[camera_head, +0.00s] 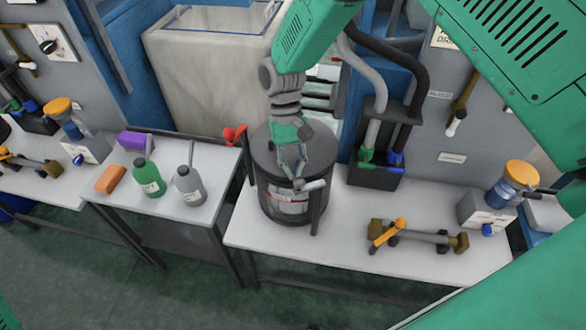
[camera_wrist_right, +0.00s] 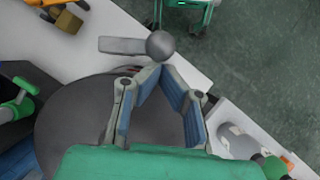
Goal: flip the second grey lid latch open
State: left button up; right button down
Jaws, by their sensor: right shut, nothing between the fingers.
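A dark drum (camera_head: 280,203) with a round grey lid (camera_head: 268,160) stands on the white table. A grey latch (camera_head: 312,186) sits at the lid's front right rim, above a dark upright post. In the right wrist view the grey latch (camera_wrist_right: 122,46) shows as a flat bar ending in a round knob. My right gripper (camera_head: 300,185) reaches down over the lid, fingers shut and empty. In the right wrist view its fingertips (camera_wrist_right: 160,68) come together just short of the knob; I cannot tell whether they touch it. My left gripper is not in view.
An orange-handled clamp tool (camera_head: 390,235) lies right of the drum on the table (camera_head: 340,250). A black holder (camera_head: 375,178) with hoses stands behind. A green bottle (camera_head: 148,180) and grey bottle (camera_head: 189,187) stand on the left table. The table front is mostly clear.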

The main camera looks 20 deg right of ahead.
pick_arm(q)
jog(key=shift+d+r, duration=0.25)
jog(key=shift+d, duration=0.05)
pick_arm(e)
jog(key=shift+s+d+n, duration=0.2)
jog(key=shift+s+n, duration=0.1)
jog(key=shift+n, duration=0.2)
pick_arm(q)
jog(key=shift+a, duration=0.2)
pick_arm(e)
jog(key=shift+a+h, duration=0.25)
jog(key=shift+h, duration=0.05)
